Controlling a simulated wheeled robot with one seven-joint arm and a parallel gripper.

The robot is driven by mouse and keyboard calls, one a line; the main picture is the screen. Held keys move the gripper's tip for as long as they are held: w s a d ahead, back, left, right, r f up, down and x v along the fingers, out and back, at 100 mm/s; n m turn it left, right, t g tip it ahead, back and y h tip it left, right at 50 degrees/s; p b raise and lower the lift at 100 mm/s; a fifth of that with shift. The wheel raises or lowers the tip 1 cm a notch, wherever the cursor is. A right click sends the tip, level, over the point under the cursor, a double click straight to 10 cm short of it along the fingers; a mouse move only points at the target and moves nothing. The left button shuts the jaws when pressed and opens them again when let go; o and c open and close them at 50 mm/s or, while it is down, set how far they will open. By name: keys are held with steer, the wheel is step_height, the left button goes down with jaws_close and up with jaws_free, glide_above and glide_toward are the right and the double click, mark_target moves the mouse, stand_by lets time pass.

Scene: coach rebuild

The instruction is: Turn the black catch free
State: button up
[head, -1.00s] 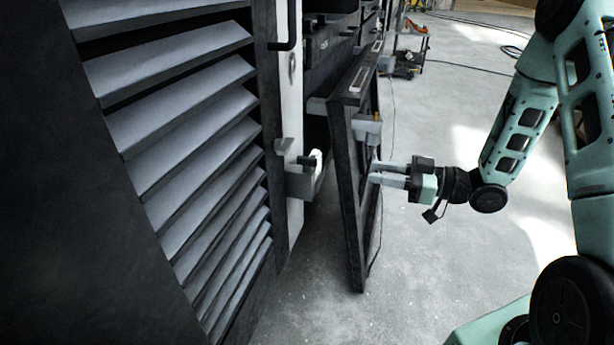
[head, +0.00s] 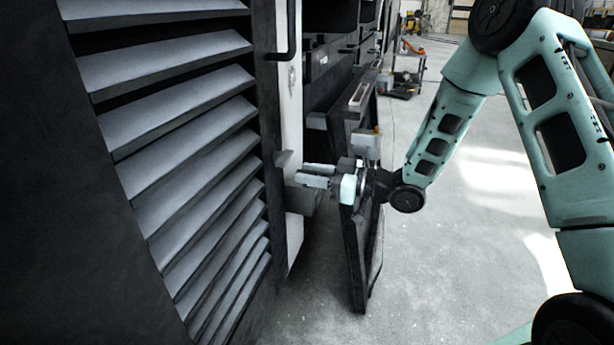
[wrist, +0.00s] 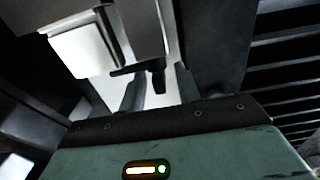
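The black catch (wrist: 157,78) shows in the wrist view, in front of a pale surface and just past my fingertips. One short arm of it reaches left and another points down toward the gap between the fingers. In the head view my gripper hides the catch. My gripper (wrist: 160,82) is open, its two grey fingers apart, with the catch at or between their tips; I cannot tell whether they touch it. In the head view my gripper (head: 303,175) points left, in front of the grey bracket (head: 304,202) beside the louvred side.
A dark swung-out panel (head: 356,250) stands right beside my gripper, with a grey block (head: 366,146) on it. A louvred panel (head: 190,140) fills the left. The concrete floor (head: 450,240) on the right is clear.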

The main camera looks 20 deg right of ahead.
steer(key=shift+w+a, duration=0.3)
steer(key=shift+a, duration=0.15)
jaws_close()
